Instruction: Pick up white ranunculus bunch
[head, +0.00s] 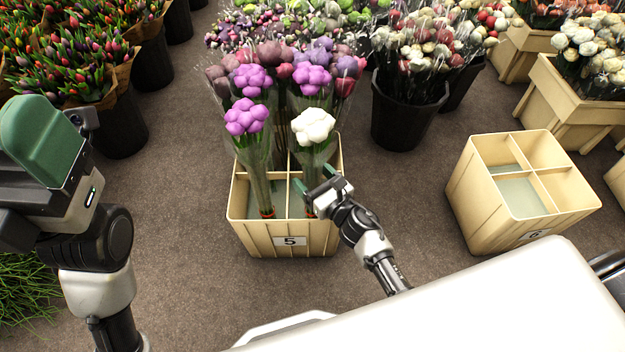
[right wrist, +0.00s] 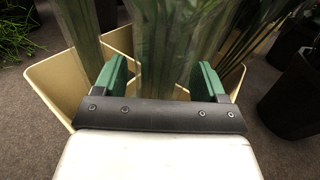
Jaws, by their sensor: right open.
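The white ranunculus bunch (head: 312,126) stands upright in clear wrap in the front right compartment of the beige crate marked 5 (head: 262,236). My right gripper (head: 316,188) is at its lower stems, just above the crate's front rim. In the right wrist view, the open green fingers (right wrist: 160,75) stand on either side of wrapped stems (right wrist: 168,45), with gaps visible; the blossom is out of that view. My left gripper (head: 45,140) is close to the camera at the left, away from the bunch, and its fingertips cannot be made out.
Purple bunches (head: 246,117) stand left of and behind the white one in the same crate. An empty divided crate marked 6 (head: 486,205) stands to the right. Black buckets (head: 405,115) of flowers stand behind. Bare floor lies between the crates.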

